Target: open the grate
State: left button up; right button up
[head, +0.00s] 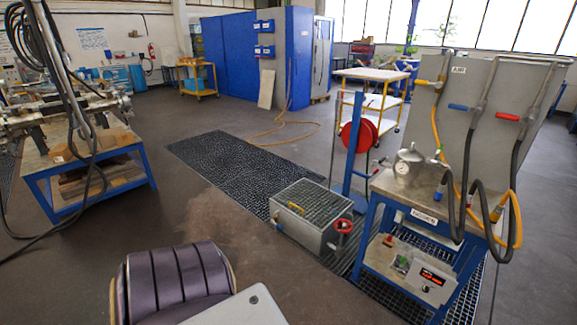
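A grey metal box (297,231) stands on the floor right of centre in the head view. A grate (318,203) lies flat across its top and looks closed. A long dark floor grating (225,158) runs behind and under the box. Neither of my grippers is in view. Parts that look like my own body fill the bottom left centre, in front of the box.
A blue-framed bench (372,232) with a metal vessel (408,163) and hoses stands close right of the box. A blue post with a red reel (359,137) is just behind. A blue-framed table (78,160) stands left. Open floor (180,215) lies left of the box.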

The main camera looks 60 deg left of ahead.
aim_at(351, 203)
jog(key=u, duration=1.65)
